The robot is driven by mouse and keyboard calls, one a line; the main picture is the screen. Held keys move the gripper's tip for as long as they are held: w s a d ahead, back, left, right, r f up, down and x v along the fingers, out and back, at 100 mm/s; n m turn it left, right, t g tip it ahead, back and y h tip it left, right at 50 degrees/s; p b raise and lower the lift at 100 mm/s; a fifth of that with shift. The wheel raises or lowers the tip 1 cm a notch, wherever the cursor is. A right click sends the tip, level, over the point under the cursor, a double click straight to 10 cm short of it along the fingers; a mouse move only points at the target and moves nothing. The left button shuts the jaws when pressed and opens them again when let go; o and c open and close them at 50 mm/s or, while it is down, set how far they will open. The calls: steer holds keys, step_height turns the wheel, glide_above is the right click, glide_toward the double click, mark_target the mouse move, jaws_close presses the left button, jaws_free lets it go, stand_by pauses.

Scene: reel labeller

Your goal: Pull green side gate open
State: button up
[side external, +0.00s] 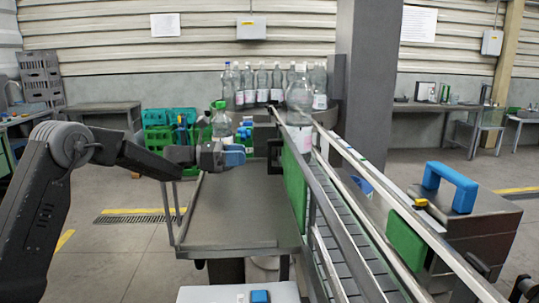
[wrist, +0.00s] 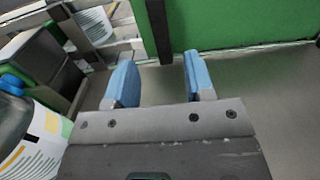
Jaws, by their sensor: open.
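The green side gate (side external: 294,183) is an upright green panel along the left side of the conveyor. In the wrist view a large green panel (wrist: 235,22) fills the top, with a dark upright bar (wrist: 158,28) at its left edge. A black handle-like frame (side external: 274,156) stands at the gate's far left. My gripper (side external: 235,155) is left of the gate, over the grey table, with blue fingertips. In the wrist view my gripper (wrist: 160,80) is open and empty, its fingers apart below the bar. I see no contact with the panel.
A clear bottle with a green cap (side external: 221,121) stands just behind my gripper. Several bottles (side external: 265,82) stand at the conveyor's far end. The grey table (side external: 235,215) is bare in front. A second green panel (side external: 406,240) and a blue handle (side external: 452,186) are at right.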

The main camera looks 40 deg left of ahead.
glide_above(282, 174)
steer(key=s+a, duration=0.2)
steer(key=a, duration=0.1)
steer(key=shift+w, duration=0.2)
steer(key=shift+c, duration=0.4)
steer(key=shift+a, duration=0.1)
jaws_close()
